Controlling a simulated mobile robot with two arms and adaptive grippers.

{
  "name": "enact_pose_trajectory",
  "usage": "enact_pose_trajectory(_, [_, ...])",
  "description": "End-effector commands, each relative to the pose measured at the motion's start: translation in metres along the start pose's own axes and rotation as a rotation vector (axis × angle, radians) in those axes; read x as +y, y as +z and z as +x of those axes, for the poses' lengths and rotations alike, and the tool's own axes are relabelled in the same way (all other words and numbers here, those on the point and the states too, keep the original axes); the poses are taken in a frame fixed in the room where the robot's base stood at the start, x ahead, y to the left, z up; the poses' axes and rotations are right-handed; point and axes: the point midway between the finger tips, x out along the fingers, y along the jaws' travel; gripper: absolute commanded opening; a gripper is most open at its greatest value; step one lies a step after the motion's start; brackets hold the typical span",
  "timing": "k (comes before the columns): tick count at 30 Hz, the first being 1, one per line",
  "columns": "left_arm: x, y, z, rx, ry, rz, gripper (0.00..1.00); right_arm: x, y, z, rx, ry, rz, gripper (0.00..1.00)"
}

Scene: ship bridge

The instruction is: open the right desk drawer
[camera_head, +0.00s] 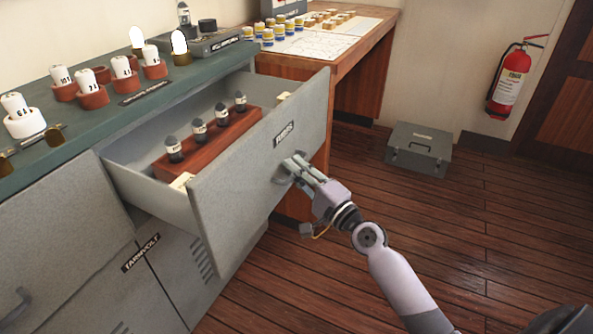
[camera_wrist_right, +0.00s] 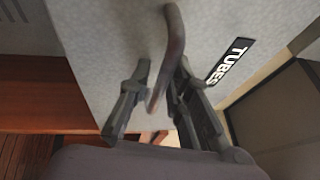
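The grey desk drawer (camera_head: 265,165), labelled TUBES, is pulled well out of the green-topped cabinet. Inside it is a red-brown wooden rack (camera_head: 210,144) holding several dark-topped tubes. My right gripper (camera_head: 298,171) is at the drawer front, by its handle. In the right wrist view the bent bar handle (camera_wrist_right: 174,45) runs between my two fingers (camera_wrist_right: 162,72). The fingers stand apart, with a visible gap between the left finger and the handle; whether the right finger touches it I cannot tell. My left gripper is not in view.
The green counter (camera_head: 100,132) carries several white tubes in red holders. A wooden desk (camera_head: 352,62) stands behind the drawer. A grey case (camera_head: 418,148) lies on the floor, and a fire extinguisher (camera_head: 511,80) hangs on the wall.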

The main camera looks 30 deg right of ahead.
Motion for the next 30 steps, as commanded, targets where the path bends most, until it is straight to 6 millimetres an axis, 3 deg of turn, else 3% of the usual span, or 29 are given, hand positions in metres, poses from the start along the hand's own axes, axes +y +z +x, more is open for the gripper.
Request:
enact_pose_trajectory(8, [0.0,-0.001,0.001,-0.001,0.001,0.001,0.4,0.0,0.0,-0.006,0.0,0.001,-0.002,0.18])
enact_pose_trajectory(30, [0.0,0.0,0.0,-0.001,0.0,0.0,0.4,0.0,0.0,-0.114,0.003,0.0,0.003,0.18])
